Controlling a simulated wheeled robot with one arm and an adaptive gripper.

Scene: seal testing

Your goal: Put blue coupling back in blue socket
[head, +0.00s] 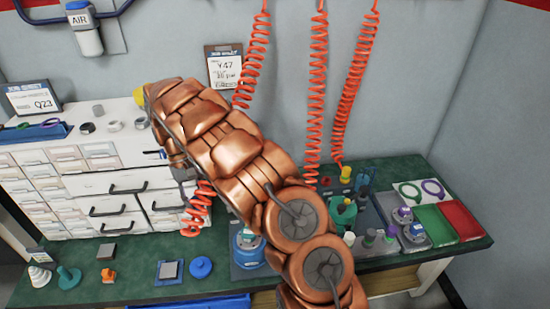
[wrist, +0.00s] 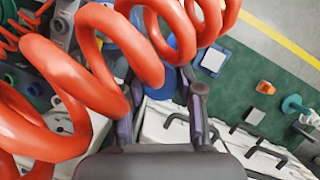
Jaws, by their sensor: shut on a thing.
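My gripper (head: 184,176) is in front of the white drawer cabinet, partly hidden by my copper arm in the head view. In the wrist view its two dark fingers (wrist: 163,105) are shut at the end of an orange coiled hose. A bit of blue between them (wrist: 160,89) looks like the blue coupling; the coil hides most of it. The hose's lower loops (head: 199,208) hang below the gripper in the head view. A blue round fixture (head: 246,250), likely the blue socket, stands on the bench right of the gripper, partly covered by my arm.
The white drawer cabinet (head: 95,184) stands at left. A blue disc (head: 201,267) and a blue-framed grey pad (head: 170,271) lie at the front. Two more orange coils (head: 317,90) hang behind a green fixture (head: 342,213). Red and green trays (head: 461,219) sit at right.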

